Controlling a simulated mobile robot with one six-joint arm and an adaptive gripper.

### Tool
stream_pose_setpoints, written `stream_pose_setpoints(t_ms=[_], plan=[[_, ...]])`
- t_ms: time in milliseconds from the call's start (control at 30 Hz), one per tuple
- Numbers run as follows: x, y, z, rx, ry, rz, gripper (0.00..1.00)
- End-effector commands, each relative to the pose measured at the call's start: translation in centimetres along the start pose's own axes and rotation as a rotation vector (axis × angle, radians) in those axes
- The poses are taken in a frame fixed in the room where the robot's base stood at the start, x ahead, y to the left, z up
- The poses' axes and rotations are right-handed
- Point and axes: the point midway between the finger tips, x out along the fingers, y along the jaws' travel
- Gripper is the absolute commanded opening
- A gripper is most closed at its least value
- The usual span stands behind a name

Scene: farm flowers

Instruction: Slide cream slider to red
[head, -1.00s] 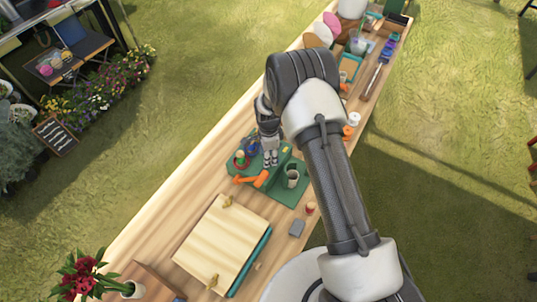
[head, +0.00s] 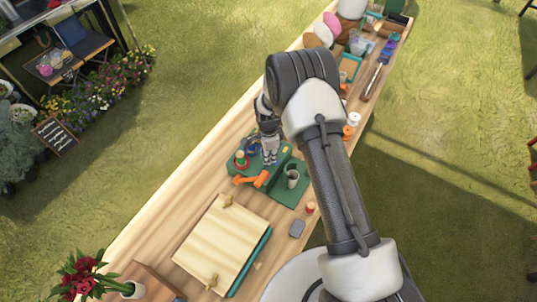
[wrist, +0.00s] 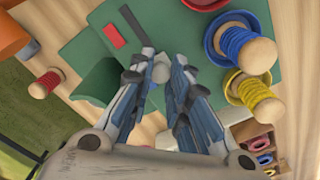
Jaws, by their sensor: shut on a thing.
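The green board (head: 287,197) lies on the long wooden table, with a raised green block on it. My gripper (head: 269,160) points down at the top of this block; the wrist view also shows the gripper (wrist: 160,62), its fingertips close together at the green surface. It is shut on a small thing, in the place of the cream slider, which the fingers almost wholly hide. A red rectangular mark (wrist: 114,36) lies on the green surface, up and left of the fingertips, apart from them. A dark line runs beside it.
In the wrist view, a blue-wound spool (wrist: 250,50) and a yellow-wound spool (wrist: 256,94) stand to the right, and a red one (wrist: 46,84) to the left.

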Motion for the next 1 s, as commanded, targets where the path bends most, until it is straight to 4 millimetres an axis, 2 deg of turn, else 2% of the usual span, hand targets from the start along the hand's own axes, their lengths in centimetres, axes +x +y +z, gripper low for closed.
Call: stream_pose_setpoints(t_ms=[167, 500, 833, 867, 1000], plan=[[0.0, 0.2, 0.2, -0.001, 0.000, 0.001, 0.00], [0.0, 4.0, 4.1, -0.002, 0.000, 0.001, 0.00], [0.0, 4.4, 4.4, 0.000, 0.000, 0.004, 0.00], [0.0, 4.4, 4.4, 0.000, 0.000, 0.004, 0.18], [0.0, 4.4, 4.4, 0.000, 0.000, 0.004, 0.27]])
